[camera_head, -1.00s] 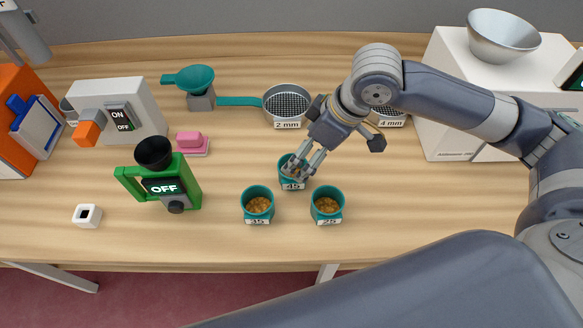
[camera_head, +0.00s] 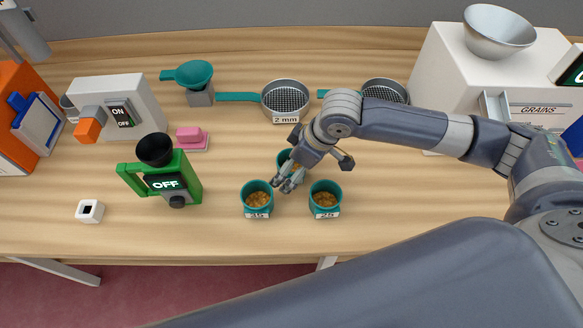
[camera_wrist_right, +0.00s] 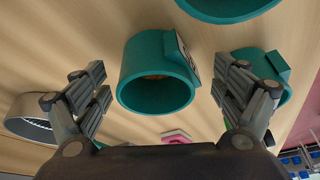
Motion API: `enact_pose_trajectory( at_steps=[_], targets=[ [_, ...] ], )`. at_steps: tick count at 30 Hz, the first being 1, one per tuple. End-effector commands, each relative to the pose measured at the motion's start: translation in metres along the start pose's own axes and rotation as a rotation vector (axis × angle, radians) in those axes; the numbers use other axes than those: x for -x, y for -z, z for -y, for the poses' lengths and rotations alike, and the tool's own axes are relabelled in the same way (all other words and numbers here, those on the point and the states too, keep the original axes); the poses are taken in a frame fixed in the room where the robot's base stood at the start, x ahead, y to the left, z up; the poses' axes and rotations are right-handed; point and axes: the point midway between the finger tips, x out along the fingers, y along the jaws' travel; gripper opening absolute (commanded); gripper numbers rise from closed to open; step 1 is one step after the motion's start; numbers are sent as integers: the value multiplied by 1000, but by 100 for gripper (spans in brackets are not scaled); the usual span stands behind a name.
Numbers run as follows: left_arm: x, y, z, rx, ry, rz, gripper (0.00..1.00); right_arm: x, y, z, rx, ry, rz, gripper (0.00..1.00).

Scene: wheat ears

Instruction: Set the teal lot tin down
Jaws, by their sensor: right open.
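Three teal lot tins stand close together upright on the table. The front left tin, marked 35 (camera_head: 257,198), and the front right tin, marked 25 (camera_head: 325,198), hold yellow-brown grains. The rear tin (camera_head: 284,157) is mostly hidden behind my right gripper (camera_head: 287,184). In the right wrist view one tin (camera_wrist_right: 157,75) shows between the spread fingers, with gaps on both sides. Another tin (camera_wrist_right: 225,8) shows at the top edge, and a third (camera_wrist_right: 283,75) is partly behind the right-hand finger. My right gripper is open and empty. My left gripper is not in view.
A green device marked OFF (camera_head: 165,185) stands left of the tins. A white GRAINS machine (camera_head: 450,80) stands right. Table right of the tins is clear.

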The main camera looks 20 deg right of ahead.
Motion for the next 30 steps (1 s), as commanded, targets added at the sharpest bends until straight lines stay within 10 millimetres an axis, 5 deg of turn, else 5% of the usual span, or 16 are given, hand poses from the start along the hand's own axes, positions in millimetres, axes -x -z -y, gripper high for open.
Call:
enact_pose_trajectory(
  at_steps=[1,7,20,30],
  targets=[
    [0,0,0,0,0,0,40,0,0,0,0,0,0,88],
    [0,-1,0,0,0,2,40,0,0,0,-1,0,0,43],
    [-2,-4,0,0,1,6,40,8,4,0,0,-1,-3,38],
    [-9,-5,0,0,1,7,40,66,29,0,0,-2,-5,38]
  ],
)
